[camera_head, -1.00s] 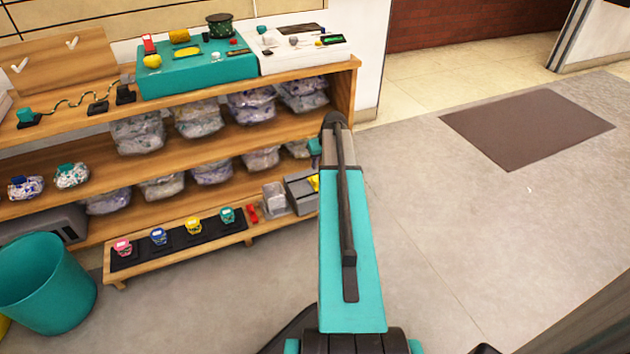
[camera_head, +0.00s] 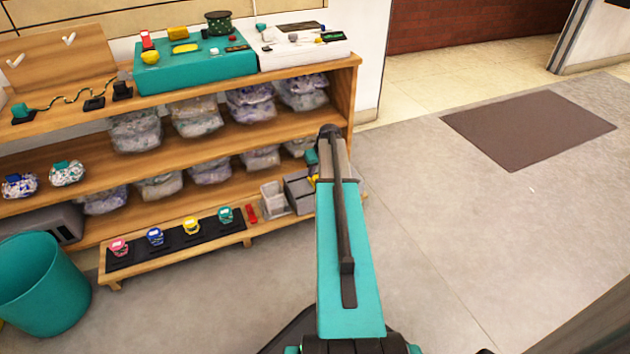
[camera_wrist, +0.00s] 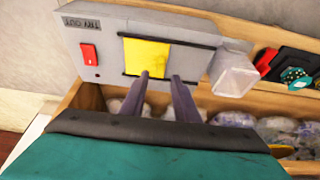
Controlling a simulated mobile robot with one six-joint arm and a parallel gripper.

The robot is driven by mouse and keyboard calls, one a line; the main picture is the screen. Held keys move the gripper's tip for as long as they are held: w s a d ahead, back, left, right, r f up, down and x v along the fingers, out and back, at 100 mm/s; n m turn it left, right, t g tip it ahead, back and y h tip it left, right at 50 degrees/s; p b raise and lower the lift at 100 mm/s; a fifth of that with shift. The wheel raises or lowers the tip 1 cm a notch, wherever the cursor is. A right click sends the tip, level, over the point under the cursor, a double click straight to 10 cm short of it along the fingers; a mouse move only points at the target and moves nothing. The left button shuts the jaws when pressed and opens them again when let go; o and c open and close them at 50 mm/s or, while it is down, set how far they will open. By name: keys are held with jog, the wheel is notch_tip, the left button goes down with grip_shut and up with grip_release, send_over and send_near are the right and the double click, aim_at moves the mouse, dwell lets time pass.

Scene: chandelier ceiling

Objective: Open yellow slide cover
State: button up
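The yellow slide cover (camera_wrist: 146,56) is a square panel between two dark rails on a grey box (camera_wrist: 195,26) marked TRY OUT, in the wrist view. It looks closed, but I cannot tell for sure. My gripper (camera_wrist: 161,77) has its two fingers apart with a gap between them, and nothing is held. The fingertips overlap the cover's lower edge in the picture; I cannot tell whether they touch it. In the head view a bit of yellow shows by a grey box (camera_head: 298,190) on the low shelf, and my arm hides the gripper.
A red switch (camera_wrist: 90,54) sits on the grey box, left of the cover. A pale, clear container (camera_wrist: 232,72) stands right of it. The wooden shelf (camera_head: 290,118) holds several bagged items. A teal bin (camera_head: 42,285) stands at left.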

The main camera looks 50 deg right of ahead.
aim_at(314, 179)
jog(key=shift+b+x, duration=1.05)
jog(key=shift+x, duration=1.9)
grip_shut()
